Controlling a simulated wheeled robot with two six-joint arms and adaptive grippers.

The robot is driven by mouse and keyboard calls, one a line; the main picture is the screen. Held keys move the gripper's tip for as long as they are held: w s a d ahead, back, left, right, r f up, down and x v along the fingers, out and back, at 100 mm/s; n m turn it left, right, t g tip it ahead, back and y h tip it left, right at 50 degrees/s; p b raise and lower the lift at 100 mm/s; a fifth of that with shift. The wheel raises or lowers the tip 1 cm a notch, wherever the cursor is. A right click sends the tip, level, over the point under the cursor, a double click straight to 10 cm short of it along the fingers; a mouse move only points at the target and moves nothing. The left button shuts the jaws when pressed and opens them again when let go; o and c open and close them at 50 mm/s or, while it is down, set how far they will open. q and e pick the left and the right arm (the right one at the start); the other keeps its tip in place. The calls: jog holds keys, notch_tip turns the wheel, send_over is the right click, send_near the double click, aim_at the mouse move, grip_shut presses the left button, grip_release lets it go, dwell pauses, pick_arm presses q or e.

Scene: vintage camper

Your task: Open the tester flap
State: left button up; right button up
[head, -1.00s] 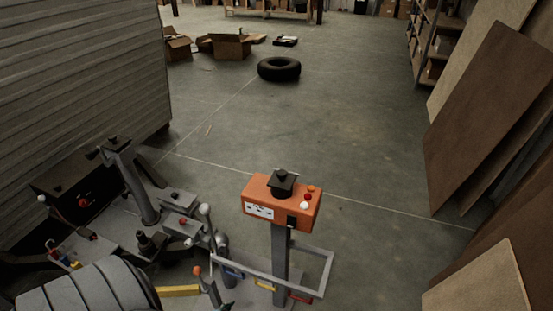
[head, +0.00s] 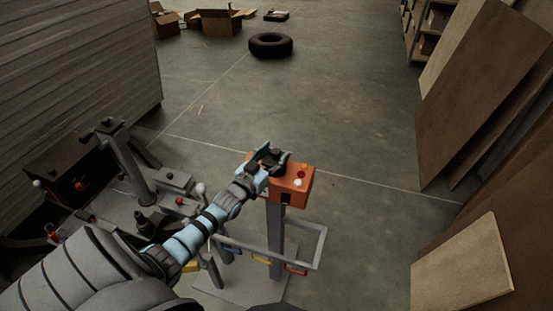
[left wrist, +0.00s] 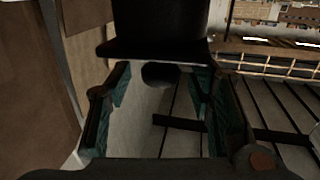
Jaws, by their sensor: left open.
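The tester is an orange box (head: 299,185) on a grey post, with red and white round buttons on top. In the head view my left gripper (head: 273,158) is open over the left part of the box and hides much of its top. No separate flap can be made out. In the left wrist view the spread teal-padded fingers of the left gripper (left wrist: 160,95) have a black flanged shape (left wrist: 160,28) beyond their tips. I cannot tell whether it touches them. My right gripper is not in view.
A grey frame (head: 318,245) surrounds the post's lower part. Grey machinery (head: 130,175) stands to the left, beside a corrugated wall (head: 75,60). Brown boards (head: 480,95) lean at the right. A tyre (head: 270,45) lies on the open floor behind.

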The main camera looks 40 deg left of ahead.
pick_arm(q)
jog(key=shift+w+a+b, duration=0.15)
jog(key=shift+w+b, duration=0.15)
jog(key=shift+w, duration=0.6)
grip_shut()
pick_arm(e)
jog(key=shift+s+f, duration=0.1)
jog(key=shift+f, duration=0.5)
